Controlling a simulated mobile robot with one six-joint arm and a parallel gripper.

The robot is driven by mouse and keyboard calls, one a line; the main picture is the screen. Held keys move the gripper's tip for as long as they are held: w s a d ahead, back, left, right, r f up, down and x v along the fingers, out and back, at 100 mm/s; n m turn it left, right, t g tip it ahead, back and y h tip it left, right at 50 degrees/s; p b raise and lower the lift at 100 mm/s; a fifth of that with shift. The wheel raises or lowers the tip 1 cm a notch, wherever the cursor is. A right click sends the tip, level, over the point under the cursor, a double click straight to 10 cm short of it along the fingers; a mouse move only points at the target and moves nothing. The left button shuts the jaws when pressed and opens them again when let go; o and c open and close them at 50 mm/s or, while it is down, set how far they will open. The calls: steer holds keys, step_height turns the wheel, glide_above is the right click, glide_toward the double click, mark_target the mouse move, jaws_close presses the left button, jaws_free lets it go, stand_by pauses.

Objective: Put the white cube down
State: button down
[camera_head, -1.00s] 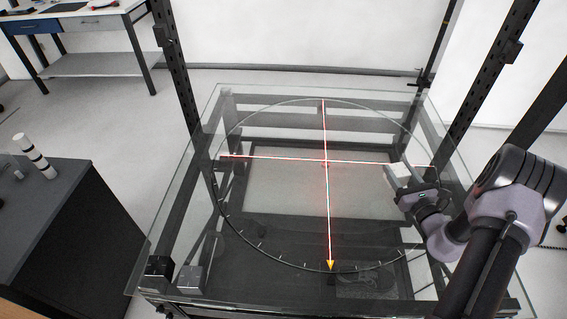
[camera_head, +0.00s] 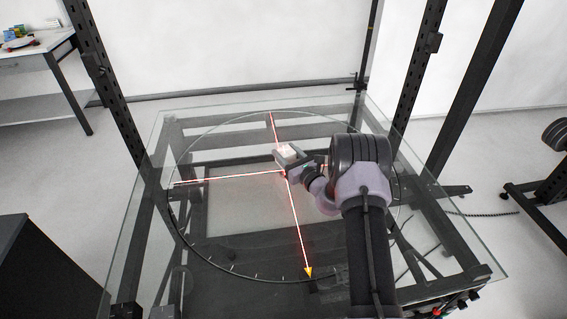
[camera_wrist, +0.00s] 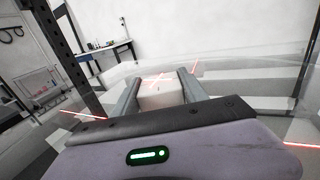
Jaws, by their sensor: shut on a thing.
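The white cube (camera_head: 286,151) is held between the fingers of my gripper (camera_head: 290,160), near the crossing of the red lines on the turntable in the head view. In the wrist view the cube (camera_wrist: 160,92) sits between the two grey fingers of my gripper (camera_wrist: 161,88), and red light falls across its top. The round glass turntable (camera_head: 225,222) has a dark ring with tick marks and a yellow arrow tip (camera_head: 308,272) at the front. I cannot tell whether the cube touches the glass.
A dark frame with upright posts (camera_head: 106,85) surrounds the glass table. A dark cabinet (camera_head: 40,268) stands at the left, and a workbench (camera_head: 35,65) is at the back left. The glass left of the cube is clear.

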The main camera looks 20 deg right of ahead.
steer(key=shift+w+a+f, duration=0.1)
steer(key=shift+w+a, duration=0.15)
steer(key=shift+w, duration=0.1)
steer(key=shift+f+b, duration=1.1)
steer(key=shift+f, duration=0.8)
steer(key=c, duration=0.6)
jaws_free()
